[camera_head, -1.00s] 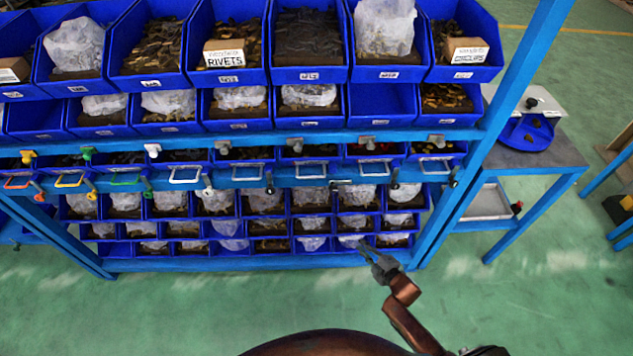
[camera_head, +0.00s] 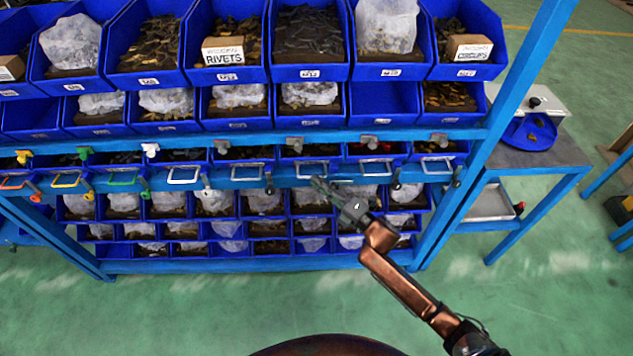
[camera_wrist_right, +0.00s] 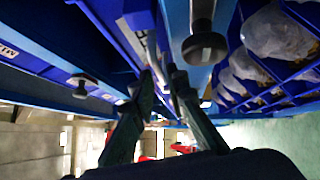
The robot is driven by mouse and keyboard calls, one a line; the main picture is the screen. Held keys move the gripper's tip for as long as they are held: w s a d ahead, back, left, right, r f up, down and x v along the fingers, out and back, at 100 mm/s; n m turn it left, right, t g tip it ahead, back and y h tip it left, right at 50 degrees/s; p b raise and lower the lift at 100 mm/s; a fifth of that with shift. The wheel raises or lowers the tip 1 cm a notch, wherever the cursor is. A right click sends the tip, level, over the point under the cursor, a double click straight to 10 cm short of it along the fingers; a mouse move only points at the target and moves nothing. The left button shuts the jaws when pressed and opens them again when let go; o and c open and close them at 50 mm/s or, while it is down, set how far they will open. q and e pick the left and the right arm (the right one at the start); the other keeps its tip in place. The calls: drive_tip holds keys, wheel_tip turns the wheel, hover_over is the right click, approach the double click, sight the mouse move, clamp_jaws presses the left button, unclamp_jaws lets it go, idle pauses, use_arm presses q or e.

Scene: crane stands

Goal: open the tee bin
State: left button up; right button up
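My right gripper (camera_head: 322,186) is in front of the rack, just below and in front of a grey drawer-bin handle (camera_head: 311,168) in the middle row. In the right wrist view, the gripper's two dark fingers (camera_wrist_right: 160,72) stand apart with a gap between them. A pale bar (camera_wrist_right: 151,48) lies just beyond the fingertips; I cannot tell whether they touch it. The handled bins (camera_head: 247,155) in this row all look pushed in. No label naming a tee bin is legible. My left gripper is not in view.
The blue rack has bigger open bins (camera_head: 232,74) above and several small bins (camera_head: 270,228) below. Dark knobs (camera_wrist_right: 205,45) stick out beside the gripper. A blue post (camera_head: 515,90) stands at right, before a side table (camera_head: 540,160). Green floor is clear in front.

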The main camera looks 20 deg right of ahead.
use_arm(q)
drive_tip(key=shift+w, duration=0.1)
use_arm(e)
drive_tip(key=shift+w+a+r, duration=0.1)
drive_tip(key=shift+w+a, duration=0.15)
drive_tip(key=shift+w, duration=0.25)
clamp_jaws()
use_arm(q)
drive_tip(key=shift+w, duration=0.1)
